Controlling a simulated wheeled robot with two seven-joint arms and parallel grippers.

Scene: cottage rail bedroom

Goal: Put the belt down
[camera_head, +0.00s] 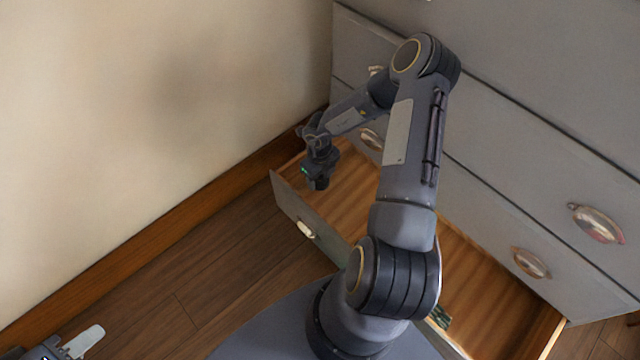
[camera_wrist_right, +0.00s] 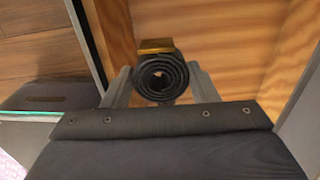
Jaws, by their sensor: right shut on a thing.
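The belt (camera_wrist_right: 162,80) is a dark, tightly rolled coil with a gold buckle on its top edge in the right wrist view. My right gripper (camera_wrist_right: 161,84) is shut on it, with one grey finger on each side. Bare wood of the open drawer (camera_head: 470,265) shows behind the coil. In the head view my right arm reaches over the left part of this drawer; its fingers and the belt cannot be made out there. My left gripper (camera_head: 82,342) is at the bottom left corner, partly cut off, over the floor and away from the drawer.
The grey dresser (camera_head: 500,130) with metal cup handles fills the right side. The drawer's front panel (camera_head: 307,222) faces the wooden floor (camera_head: 190,270). A small dark green thing (camera_head: 439,318) shows by my arm at the drawer front. A pale wall (camera_head: 150,100) bounds the left.

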